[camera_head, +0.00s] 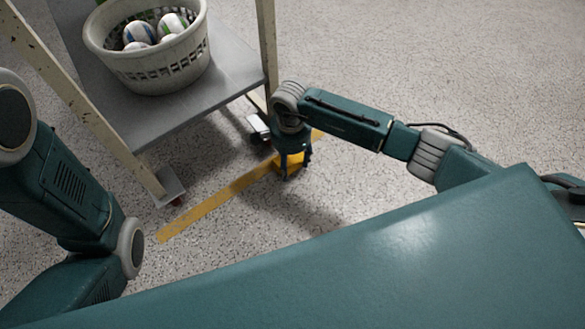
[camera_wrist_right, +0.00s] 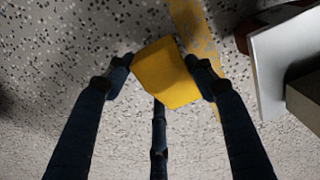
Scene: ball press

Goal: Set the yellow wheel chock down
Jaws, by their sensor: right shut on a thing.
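The yellow wheel chock (camera_wrist_right: 165,74) is between the fingers of my right gripper (camera_wrist_right: 160,82) in the right wrist view. In the head view, the chock (camera_head: 291,160) shows under my right gripper (camera_head: 293,170), low over the floor by the yellow floor stripe. I cannot tell whether the chock touches the floor. The right gripper is shut on it. My left arm shows at the left edge of the head view, but its gripper is out of view.
A cart with a grey shelf (camera_head: 215,92) stands at the upper left on caster wheels (camera_head: 259,128). A basket (camera_head: 160,68) with several balls sits on it. A yellow stripe (camera_head: 212,203) runs along the speckled floor. The floor at the right (camera_head: 440,70) is clear.

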